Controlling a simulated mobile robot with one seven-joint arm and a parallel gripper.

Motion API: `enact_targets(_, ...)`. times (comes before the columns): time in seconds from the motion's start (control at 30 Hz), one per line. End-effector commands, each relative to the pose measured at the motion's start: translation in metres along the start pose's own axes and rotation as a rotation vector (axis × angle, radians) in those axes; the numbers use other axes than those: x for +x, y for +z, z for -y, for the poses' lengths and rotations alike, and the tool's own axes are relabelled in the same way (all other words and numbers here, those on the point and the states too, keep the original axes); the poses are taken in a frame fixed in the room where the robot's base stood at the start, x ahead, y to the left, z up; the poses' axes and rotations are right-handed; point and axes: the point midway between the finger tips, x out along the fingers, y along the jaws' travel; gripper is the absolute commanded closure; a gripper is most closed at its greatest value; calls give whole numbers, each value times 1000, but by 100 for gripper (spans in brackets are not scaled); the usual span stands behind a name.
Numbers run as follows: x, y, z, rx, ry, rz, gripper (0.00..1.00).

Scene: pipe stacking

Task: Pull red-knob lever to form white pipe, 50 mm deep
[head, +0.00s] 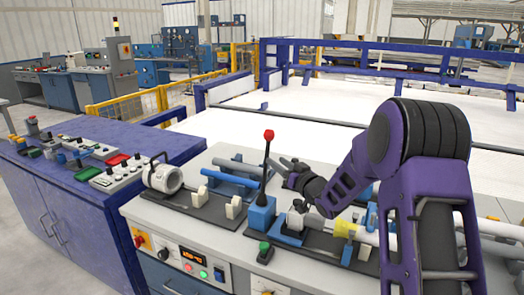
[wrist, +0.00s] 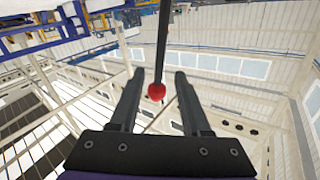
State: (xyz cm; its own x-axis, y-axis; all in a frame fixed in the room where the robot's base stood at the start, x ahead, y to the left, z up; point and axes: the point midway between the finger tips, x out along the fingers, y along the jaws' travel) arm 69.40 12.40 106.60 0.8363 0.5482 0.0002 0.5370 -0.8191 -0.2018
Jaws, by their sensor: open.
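The lever's red knob (head: 268,135) tops a thin black shaft (head: 265,172) that stands nearly upright from a blue base (head: 262,214) on the grey bench. My gripper (head: 288,165) is just right of the shaft, below knob height, with its fingers pointing toward the shaft. In the wrist view my gripper (wrist: 159,74) is open and empty, and the red knob (wrist: 157,91) appears between the fingers. I see no clear contact with either finger. A whitish pipe (head: 391,238) lies on the fixture to the right, partly hidden by my arm.
A yellow collar (head: 345,229) sits on the fixture right of the lever. A green button (head: 264,248) stands in front of the base. Blue pipes (head: 228,182) and a white round clamp (head: 163,178) lie to the left. A blue cabinet (head: 80,215) adjoins the bench.

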Motion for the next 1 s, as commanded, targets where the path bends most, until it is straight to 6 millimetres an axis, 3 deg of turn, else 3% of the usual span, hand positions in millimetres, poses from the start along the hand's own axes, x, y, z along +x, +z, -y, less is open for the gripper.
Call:
enact_targets(0.2,48,0,1,-1,-1,-2,53)
enact_targets(0.5,92,0,0,-2,0,0,53)
enact_targets(0.97,104,0,0,-1,2,0,53)
enact_targets(1.0,104,0,0,-1,2,0,56)
